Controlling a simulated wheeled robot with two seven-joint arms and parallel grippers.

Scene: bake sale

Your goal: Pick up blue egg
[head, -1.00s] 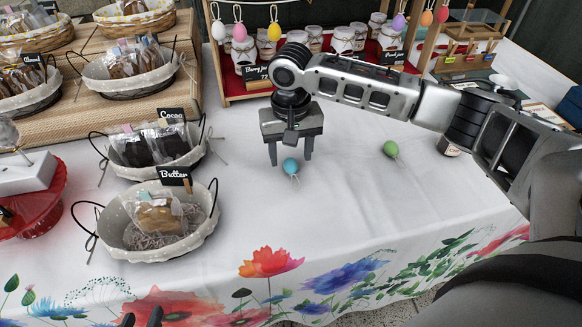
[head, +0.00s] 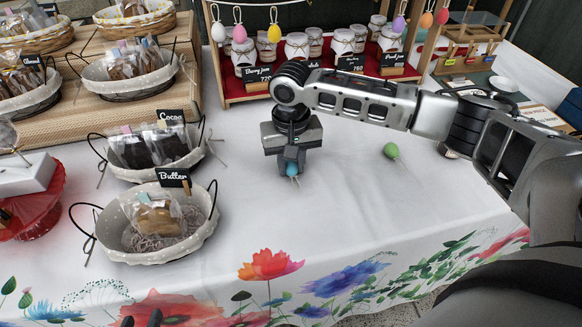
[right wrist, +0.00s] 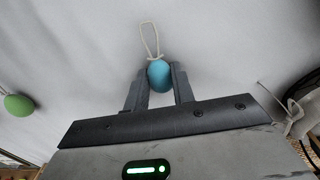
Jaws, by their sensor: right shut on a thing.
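The blue egg (head: 292,169) is on the white tablecloth in the middle of the table, partly hidden by my right gripper (head: 291,168) in the head view. In the right wrist view the blue egg (right wrist: 159,75) sits between the two fingers of my right gripper (right wrist: 158,82), which are shut on it. Its pale string loop lies beyond it on the cloth. My left gripper (head: 141,318) shows only as dark fingertips at the bottom edge of the head view, and its opening is unclear.
A green egg (head: 391,150) lies to the right; it also shows in the right wrist view (right wrist: 18,105). The Butter basket (head: 143,248) and Cocoa basket (head: 137,176) stand to the left. A jar rack (head: 232,98) with hanging eggs stands behind. The cloth in front is clear.

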